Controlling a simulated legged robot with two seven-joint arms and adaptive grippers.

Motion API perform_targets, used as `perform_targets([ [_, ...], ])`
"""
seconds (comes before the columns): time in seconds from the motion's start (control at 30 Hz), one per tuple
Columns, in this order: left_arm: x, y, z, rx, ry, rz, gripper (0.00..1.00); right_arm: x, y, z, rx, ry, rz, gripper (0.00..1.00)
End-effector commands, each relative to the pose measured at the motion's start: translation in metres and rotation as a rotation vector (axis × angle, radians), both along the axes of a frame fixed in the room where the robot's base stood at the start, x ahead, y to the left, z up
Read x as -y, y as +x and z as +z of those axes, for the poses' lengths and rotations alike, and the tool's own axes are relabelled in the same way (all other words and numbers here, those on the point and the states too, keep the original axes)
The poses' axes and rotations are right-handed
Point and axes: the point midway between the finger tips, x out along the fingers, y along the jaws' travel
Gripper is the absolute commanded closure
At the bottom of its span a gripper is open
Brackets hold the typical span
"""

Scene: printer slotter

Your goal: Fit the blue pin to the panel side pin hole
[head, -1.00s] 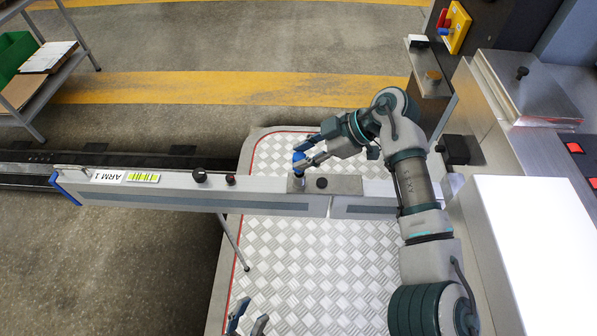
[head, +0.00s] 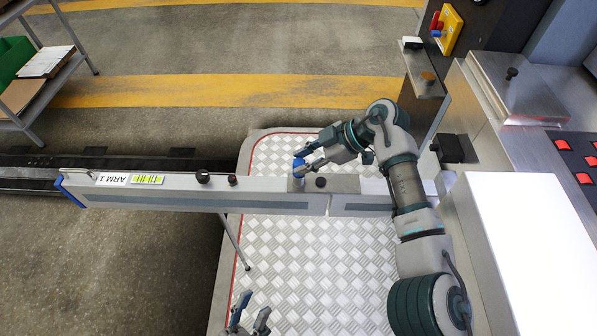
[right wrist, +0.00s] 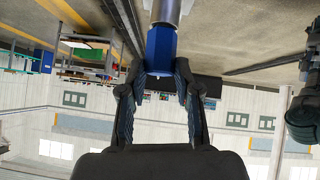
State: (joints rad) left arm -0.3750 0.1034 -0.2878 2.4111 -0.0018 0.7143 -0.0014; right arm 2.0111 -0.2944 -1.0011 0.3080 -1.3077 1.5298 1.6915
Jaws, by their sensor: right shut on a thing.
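The blue pin (head: 299,163) is between the fingers of my right gripper (head: 304,161), which is shut on it. In the right wrist view the blue pin (right wrist: 160,50) stands between the two fingertips, with a pale metal shaft beyond it. In the head view its metal end meets the bracket plate on the long grey arm (head: 265,190); I cannot tell whether it sits in a hole. The panel side pin hole cannot be made out. My left gripper (head: 248,319) is open and empty at the bottom edge of the head view.
A yellow block (head: 452,27) with red and blue pieces is on the dark panel at upper right. A black knob (head: 320,182) is beside the held pin. A white box (head: 520,245) and metal ledges stand at right. Checkered plate (head: 300,260) lies below.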

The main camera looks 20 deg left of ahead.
Motion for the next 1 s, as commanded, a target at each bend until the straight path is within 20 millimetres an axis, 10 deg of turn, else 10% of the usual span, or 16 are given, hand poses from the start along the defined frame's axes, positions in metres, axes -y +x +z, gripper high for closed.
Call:
perform_targets([
  [0.63,0.0,0.0,0.0009,0.001,0.0,0.0,0.61,0.0007,0.0006,-0.0035,-0.001,-0.002,-0.002,1.0],
  [0.67,0.0,0.0001,0.0006,0.001,0.0,0.0,0.61,0.0006,0.0006,-0.0034,-0.001,-0.001,-0.002,0.59],
  [0.73,0.0001,-0.0001,0.0007,0.001,0.0,0.0,0.61,0.0006,0.0005,-0.0032,-0.001,-0.001,-0.002,0.42],
  [1.0,0.0006,-0.0005,0.0011,0.001,0.001,0.0,0.61,0.0007,0.0003,-0.0019,-0.001,0.0,-0.001,0.37],
])
